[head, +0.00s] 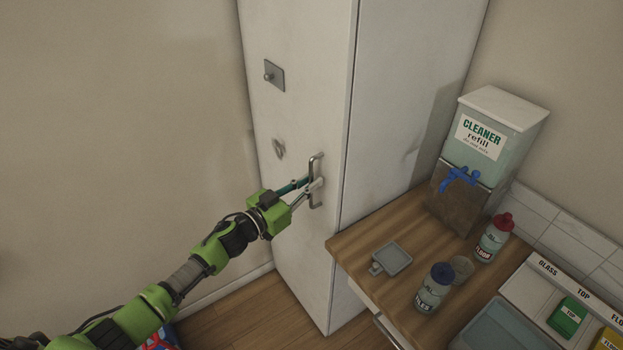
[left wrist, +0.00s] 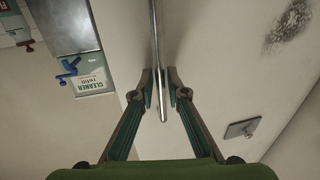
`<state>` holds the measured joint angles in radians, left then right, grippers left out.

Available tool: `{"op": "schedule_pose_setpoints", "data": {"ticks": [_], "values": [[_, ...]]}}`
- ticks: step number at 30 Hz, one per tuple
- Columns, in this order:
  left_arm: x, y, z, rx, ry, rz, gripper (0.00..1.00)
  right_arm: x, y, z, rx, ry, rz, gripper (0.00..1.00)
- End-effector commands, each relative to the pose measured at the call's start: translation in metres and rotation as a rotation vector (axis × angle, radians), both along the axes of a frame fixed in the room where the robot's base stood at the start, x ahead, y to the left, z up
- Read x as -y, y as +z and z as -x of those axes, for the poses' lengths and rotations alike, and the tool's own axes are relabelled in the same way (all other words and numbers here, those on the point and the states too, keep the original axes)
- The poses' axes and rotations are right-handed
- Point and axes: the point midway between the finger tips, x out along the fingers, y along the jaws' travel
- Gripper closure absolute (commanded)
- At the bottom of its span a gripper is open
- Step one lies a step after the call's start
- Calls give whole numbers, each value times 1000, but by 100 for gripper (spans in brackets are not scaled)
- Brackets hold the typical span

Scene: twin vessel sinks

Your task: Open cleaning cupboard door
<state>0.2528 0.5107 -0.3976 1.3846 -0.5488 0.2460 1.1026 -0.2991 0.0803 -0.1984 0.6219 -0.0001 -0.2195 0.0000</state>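The tall white cleaning cupboard (head: 395,110) stands at the centre of the head view. Its door (head: 305,110) is the narrow left face and looks shut. A metal bar handle (head: 316,163) sits upright near the door's right edge; it also shows in the left wrist view (left wrist: 157,45). My left gripper (head: 308,186) is at the handle's lower half. In the left wrist view my left gripper (left wrist: 160,88) has one finger on each side of the bar, with narrow gaps showing, so it looks open around it. My right gripper is not in view.
A wooden counter (head: 350,245) adjoins the cupboard on the right. It holds a cleaner refill dispenser (head: 490,150), a red-capped bottle (head: 493,240), a blue-capped bottle (head: 433,290) and a small grey tray (head: 393,258). A square hook plate (head: 274,75) is on the door. Floor shows left of the cupboard.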

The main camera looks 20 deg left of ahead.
Motion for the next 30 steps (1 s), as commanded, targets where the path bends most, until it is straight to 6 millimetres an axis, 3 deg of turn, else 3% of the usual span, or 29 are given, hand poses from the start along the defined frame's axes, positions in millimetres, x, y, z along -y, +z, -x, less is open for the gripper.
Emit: {"op": "schedule_pose_setpoints", "data": {"ticks": [12, 14, 21, 30], "values": [[4, 0, -8, 0, -1, -1, 86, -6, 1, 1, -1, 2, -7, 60], [4, 0, -7, 0, 0, -1, 100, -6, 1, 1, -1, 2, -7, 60], [3, 0, -7, 1, -2, -2, 100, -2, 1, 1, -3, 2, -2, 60], [-18, -2, 12, 0, -66, -8, 100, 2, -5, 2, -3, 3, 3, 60]]}}
